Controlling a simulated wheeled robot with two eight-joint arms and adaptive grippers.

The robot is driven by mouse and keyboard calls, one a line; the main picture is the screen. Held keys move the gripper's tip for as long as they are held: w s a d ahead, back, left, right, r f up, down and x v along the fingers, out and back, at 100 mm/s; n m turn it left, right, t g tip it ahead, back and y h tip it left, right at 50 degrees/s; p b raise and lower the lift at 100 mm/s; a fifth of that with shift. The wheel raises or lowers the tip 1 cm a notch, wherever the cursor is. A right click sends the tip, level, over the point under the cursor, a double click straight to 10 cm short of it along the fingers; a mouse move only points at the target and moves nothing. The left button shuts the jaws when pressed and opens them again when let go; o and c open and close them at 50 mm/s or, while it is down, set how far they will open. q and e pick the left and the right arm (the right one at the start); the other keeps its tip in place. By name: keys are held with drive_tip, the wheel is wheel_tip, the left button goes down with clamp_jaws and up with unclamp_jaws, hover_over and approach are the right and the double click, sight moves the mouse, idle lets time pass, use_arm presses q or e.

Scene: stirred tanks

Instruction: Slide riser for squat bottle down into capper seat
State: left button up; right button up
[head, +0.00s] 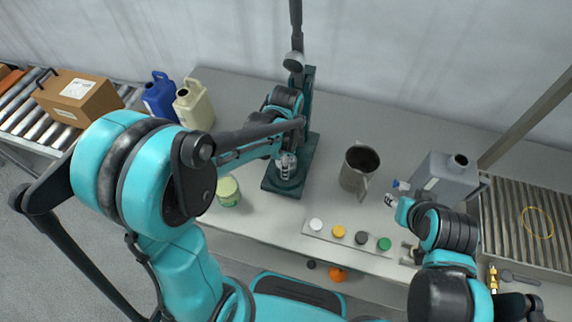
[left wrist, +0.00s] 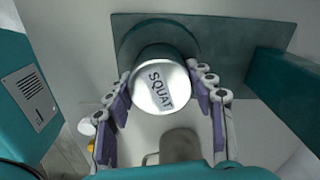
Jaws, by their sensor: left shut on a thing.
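The riser (left wrist: 160,92) is a pale round piece with SQUAT lettered on its face. My left gripper (left wrist: 168,95) is shut on it, with a finger on each side. The riser is in front of the capper's round dark green seat (left wrist: 135,35) and overlaps it in the left wrist view; I cannot tell how deep it sits. In the head view the capper (head: 306,110) is a dark green stand, and my left gripper (head: 287,165) is low over its base. My right gripper (head: 392,200) is beside the grey jug, its fingers too small to read.
A metal pitcher (head: 358,168), a grey jug (head: 443,178) and a strip of coloured buttons (head: 348,238) are to the right. Blue (head: 158,97) and cream (head: 194,106) jugs stand at the back left.

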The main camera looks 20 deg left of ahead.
use_arm(q)
drive_tip(key=shift+f, duration=0.35)
drive_tip(key=shift+r, duration=0.1)
drive_tip(key=o, duration=1.5)
drive_tip(key=shift+f, duration=0.2)
drive_tip(key=shift+o, duration=0.2)
drive_tip(key=shift+r, duration=0.15)
